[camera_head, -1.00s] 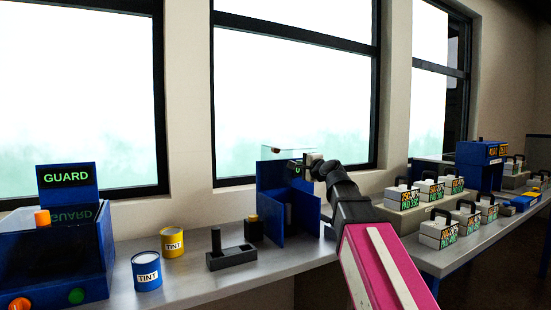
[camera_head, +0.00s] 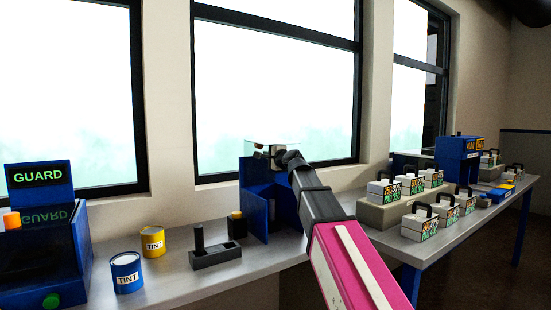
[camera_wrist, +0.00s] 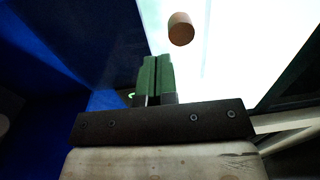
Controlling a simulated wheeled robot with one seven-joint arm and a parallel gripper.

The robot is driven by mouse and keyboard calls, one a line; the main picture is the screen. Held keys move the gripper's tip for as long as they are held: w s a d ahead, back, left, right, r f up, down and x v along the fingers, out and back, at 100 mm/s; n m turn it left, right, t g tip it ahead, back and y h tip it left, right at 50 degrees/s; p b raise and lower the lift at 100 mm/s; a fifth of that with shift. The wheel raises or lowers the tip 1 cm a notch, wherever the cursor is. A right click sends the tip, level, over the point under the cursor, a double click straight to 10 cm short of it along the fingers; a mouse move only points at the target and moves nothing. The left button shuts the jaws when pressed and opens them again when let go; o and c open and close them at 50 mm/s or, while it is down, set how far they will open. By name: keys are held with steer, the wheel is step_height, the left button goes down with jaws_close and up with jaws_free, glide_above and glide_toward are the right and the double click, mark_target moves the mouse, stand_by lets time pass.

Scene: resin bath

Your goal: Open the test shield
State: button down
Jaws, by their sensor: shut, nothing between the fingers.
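A clear shield pane (camera_head: 252,144) with a light round knob (camera_head: 258,147) stands out at the top of a blue box (camera_head: 256,178) on the bench. I take this pane to be the test shield; no readable label shows. My gripper (camera_head: 277,152) is at the top of that box, right beside the knob, and partly hides the box and pane. In the wrist view my gripper's green fingers (camera_wrist: 157,72) are together and empty. A brown knob (camera_wrist: 181,28) shows just beyond and right of the fingertips, apart from them in the picture. A blue panel (camera_wrist: 45,50) fills the left.
A blue GUARD station (camera_head: 40,235) with an orange knob stands at the left. Blue and yellow tint cans (camera_head: 126,272) and a dark holder (camera_head: 215,256) stand on the bench. Several white handled boxes (camera_head: 420,228) are at the right. Windows stand behind.

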mark_target(261, 151)
steer(key=shift+x, duration=1.85)
steer(key=x, duration=0.3)
steer(key=shift+w+a+r, duration=0.1)
steer(key=shift+r, duration=0.1)
